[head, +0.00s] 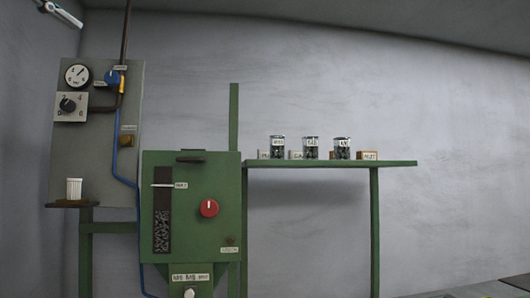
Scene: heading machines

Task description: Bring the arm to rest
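Neither of my arms shows in the head view, and neither gripper is in view. I cannot tell from here how the arms are held or whether the grippers are open or shut.
A green machine (200,220) with a red knob (209,208) stands in front. Left of it is a grey panel (100,150) with a gauge (76,75), and a white cup (74,189) on a ledge. A green shelf (390,164) at right holds three labelled jars (311,148).

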